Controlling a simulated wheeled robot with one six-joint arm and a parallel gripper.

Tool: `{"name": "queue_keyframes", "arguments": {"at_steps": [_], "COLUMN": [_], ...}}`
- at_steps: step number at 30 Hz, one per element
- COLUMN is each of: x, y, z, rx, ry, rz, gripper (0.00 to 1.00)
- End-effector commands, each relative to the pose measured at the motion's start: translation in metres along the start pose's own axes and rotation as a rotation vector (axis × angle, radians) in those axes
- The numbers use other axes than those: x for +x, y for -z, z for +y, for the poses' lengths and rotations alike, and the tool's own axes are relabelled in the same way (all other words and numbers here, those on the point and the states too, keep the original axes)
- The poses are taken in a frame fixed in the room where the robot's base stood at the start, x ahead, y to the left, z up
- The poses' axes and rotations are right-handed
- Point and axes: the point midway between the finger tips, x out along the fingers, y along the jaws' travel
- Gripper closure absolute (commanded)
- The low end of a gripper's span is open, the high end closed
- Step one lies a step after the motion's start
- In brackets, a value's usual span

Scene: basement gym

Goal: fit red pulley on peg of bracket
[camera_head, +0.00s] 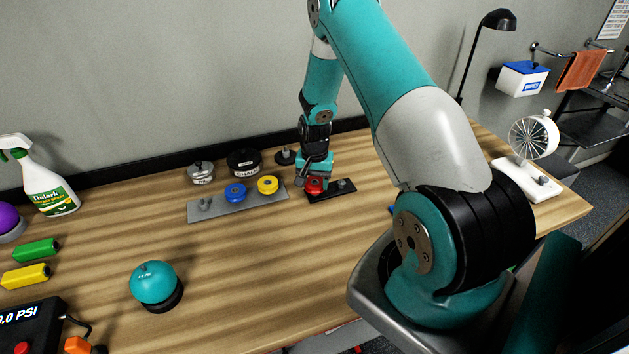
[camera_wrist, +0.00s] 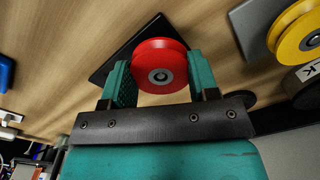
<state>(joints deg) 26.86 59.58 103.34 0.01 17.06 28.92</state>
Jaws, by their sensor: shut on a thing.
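The red pulley (camera_head: 314,186) is between the teal fingers of my gripper (camera_head: 315,175), at the left end of a small black plate (camera_head: 329,194). The wrist view shows the red pulley (camera_wrist: 160,50) with a finger of my gripper (camera_wrist: 160,76) on each side and the black plate (camera_wrist: 112,62) behind it. Whether the pulley touches the plate cannot be told. A grey peg (camera_head: 342,184) stands at the plate's right part. The long grey bracket (camera_head: 221,209) carries a blue pulley (camera_head: 235,192), a yellow pulley (camera_head: 268,184) and a bare peg (camera_head: 205,203) at its left end.
A black chalk tin (camera_head: 244,162), a grey lidded pot (camera_head: 201,172) and a dark knobbed disc (camera_head: 285,155) stand behind the bracket. A teal domed object (camera_head: 153,283) is at front left; a white fan-like device (camera_head: 532,138) is at right. The table's middle is clear.

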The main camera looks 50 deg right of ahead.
Motion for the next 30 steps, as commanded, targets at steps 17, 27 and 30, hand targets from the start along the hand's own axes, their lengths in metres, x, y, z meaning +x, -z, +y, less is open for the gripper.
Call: {"name": "queue_keyframes", "arguments": {"at_steps": [17,27,30], "x": [-0.003,-0.069,-0.096], "y": [0.001,0.001,0.001], "z": [0.000,-0.001,-0.001], "rx": [0.000,0.000,0.000], "ry": [0.001,0.004,0.004], "rz": [0.002,0.008,0.007], "gripper": [0.16,0.16,0.16]}}
